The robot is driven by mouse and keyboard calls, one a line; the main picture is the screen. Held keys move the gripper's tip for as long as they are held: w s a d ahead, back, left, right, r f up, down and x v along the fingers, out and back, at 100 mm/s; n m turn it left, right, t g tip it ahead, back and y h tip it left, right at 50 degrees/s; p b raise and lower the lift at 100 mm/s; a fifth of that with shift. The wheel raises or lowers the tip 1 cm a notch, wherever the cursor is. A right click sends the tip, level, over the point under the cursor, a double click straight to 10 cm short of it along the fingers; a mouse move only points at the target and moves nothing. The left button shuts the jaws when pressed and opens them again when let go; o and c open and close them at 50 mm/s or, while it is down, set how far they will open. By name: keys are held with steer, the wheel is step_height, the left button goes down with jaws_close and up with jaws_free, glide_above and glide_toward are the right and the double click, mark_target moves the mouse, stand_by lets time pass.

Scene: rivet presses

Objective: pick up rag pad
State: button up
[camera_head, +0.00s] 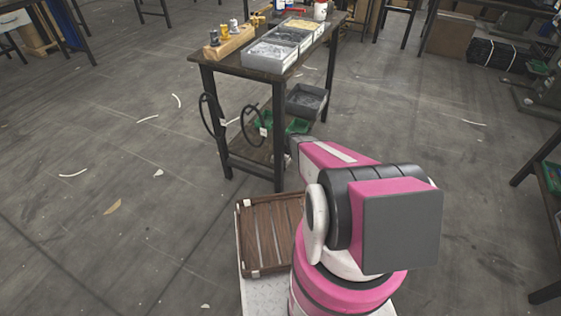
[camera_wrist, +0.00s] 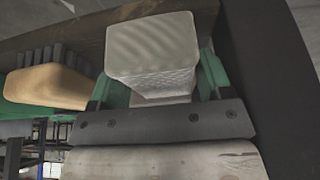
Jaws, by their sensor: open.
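A pale, ribbed and quilted block that looks like the rag pad (camera_wrist: 152,45) fills the upper middle of the wrist view. Green walls or edges (camera_wrist: 212,72) stand close on both sides of it. A dark bar with bolt heads (camera_wrist: 160,122) crosses in front of its lower end, and a pale wooden piece (camera_wrist: 165,162) lies beyond the bar. I cannot make out my gripper's fingers in either view. In the head view my arm reaches toward the table's lower shelf and hides its end. The rag pad cannot be made out there.
A tan block with dark bristles (camera_wrist: 48,85) is left of the pad. In the head view, the dark table (camera_head: 205,63) carries grey bins (camera_head: 268,57). Green items (camera_head: 298,126) and a grey bin (camera_head: 306,101) are below its top. A slatted wooden tray (camera_head: 270,235) is near my base.

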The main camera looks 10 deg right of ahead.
steer(key=c, duration=0.6)
steer(key=shift+r, duration=0.1)
steer(key=shift+r, duration=0.5)
steer(key=v, duration=0.3)
steer(key=shift+w+a+r, duration=0.15)
steer(key=shift+a+r, duration=0.05)
steer(key=shift+a, duration=0.1)
steer(key=s+d, duration=0.3)
steer(key=d, duration=0.1)
steer(key=s+d, duration=0.3)
steer(key=d, duration=0.2)
steer(key=s+d, duration=0.4)
steer(key=d, duration=0.1)
steer(key=shift+s+d+f, duration=0.1)
steer(key=shift+f, duration=0.05)
